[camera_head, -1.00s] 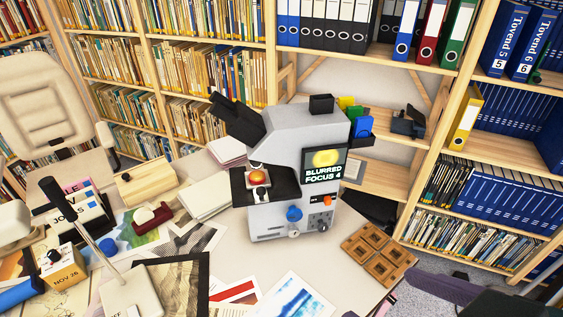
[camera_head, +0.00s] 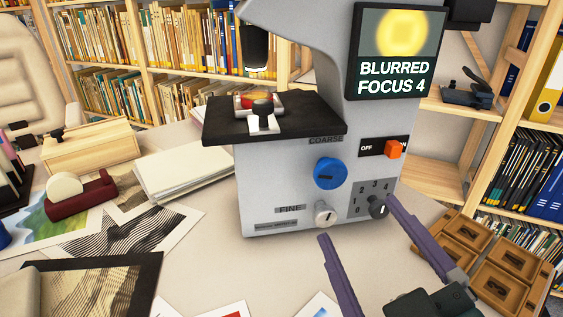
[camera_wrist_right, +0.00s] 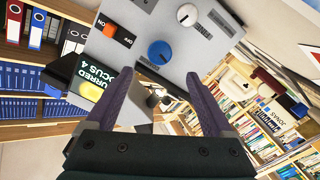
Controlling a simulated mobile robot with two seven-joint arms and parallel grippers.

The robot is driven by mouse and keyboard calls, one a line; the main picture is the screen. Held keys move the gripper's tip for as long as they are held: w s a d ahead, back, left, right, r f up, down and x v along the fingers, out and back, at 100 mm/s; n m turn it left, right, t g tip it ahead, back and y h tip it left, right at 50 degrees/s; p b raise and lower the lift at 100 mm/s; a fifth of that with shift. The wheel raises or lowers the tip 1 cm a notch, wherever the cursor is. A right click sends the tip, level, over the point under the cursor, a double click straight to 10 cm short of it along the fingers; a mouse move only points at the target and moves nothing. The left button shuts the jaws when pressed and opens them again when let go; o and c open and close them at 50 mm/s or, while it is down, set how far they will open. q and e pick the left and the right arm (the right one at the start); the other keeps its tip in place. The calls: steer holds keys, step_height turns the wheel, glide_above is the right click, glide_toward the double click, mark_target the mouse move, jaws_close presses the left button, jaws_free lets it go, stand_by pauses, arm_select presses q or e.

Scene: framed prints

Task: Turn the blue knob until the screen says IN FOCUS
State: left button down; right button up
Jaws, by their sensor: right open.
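The blue knob (camera_head: 330,173) sits under the COARSE label on the front of the grey microscope (camera_head: 290,190). It also shows in the right wrist view (camera_wrist_right: 160,52), just beyond and between the fingers. My left gripper is not in view.
A white FINE knob (camera_head: 326,213), a black numbered dial (camera_head: 378,207) and an orange switch (camera_head: 394,149) share the panel with the blue knob. A black stage (camera_head: 275,125) juts out on the left. A wooden compartment tray (camera_head: 502,265) lies at right. Papers and prints cover the table's left.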

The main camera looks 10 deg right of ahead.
mark_target(332, 177)
arm_select(q)
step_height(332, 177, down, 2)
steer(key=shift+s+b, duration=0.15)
steer(key=shift+b, duration=0.6)
arm_select(e)
steer(key=w, duration=0.9)
steer(key=shift+w+f, duration=0.1)
steer(key=shift+w, duration=0.3)
steer(key=c, duration=1.4)
